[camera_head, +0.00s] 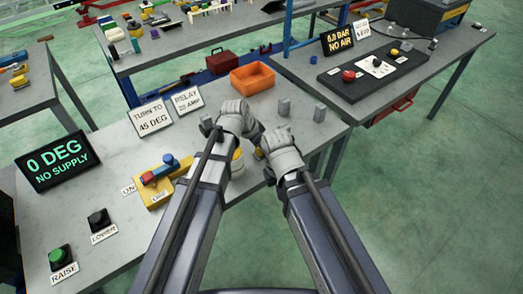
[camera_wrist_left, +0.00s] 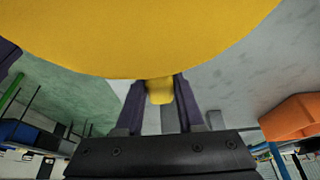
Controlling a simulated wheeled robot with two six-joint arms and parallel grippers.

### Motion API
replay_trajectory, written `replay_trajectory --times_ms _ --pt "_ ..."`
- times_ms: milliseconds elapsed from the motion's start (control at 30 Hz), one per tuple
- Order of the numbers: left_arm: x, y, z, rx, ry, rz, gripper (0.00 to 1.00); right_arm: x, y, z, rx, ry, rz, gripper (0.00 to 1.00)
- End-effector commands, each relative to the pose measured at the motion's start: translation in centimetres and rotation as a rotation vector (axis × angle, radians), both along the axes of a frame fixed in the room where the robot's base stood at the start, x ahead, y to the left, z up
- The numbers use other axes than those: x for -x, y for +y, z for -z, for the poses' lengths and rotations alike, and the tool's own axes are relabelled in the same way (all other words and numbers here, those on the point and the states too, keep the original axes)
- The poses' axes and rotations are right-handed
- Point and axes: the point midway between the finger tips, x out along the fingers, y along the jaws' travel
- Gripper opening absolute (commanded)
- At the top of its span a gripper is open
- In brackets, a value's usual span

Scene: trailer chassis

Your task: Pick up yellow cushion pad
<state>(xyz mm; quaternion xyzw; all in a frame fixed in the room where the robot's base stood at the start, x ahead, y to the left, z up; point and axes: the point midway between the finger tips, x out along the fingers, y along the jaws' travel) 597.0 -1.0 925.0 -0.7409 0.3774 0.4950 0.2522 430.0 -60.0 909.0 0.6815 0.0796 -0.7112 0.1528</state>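A large yellow round pad, the yellow cushion pad (camera_wrist_left: 150,35), fills the top of the left wrist view. Its short yellow stub sits between the two dark fingers of my left gripper (camera_wrist_left: 160,95), which appear to touch it on both sides. In the head view my left gripper (camera_head: 240,122) is over the bench, its fingers mostly hidden by the wrist.
The grey bench (camera_head: 105,165) holds an orange bin (camera_head: 252,78), small grey blocks (camera_head: 284,107), a yellow switch unit (camera_head: 158,190), signs, and green and black push buttons. Another bench (camera_head: 420,60) with a black control panel stands at right. Green floor lies at lower right.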

Motion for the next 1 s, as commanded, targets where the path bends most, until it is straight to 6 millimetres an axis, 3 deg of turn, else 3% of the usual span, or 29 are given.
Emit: replay_trajectory --times_ms 67,300,800,1000 --pt "0.01 0.01 0.00 0.000 0.000 0.000 0.27 0.00 0.00 0.00 0.000 0.000 0.000 0.00" --pt "0.00 0.00 0.00 0.000 0.000 0.000 0.00 0.00 0.00 0.00 0.000 0.000 0.000 0.00" --pt "-0.01 -0.01 -0.06 0.000 0.000 0.000 0.00 0.00 0.00 -0.06 0.000 0.000 0.000 0.00" --pt "0.00 0.00 -0.96 0.000 0.000 0.000 0.00 0.00 0.00 -0.96 0.000 0.000 0.000 0.00"
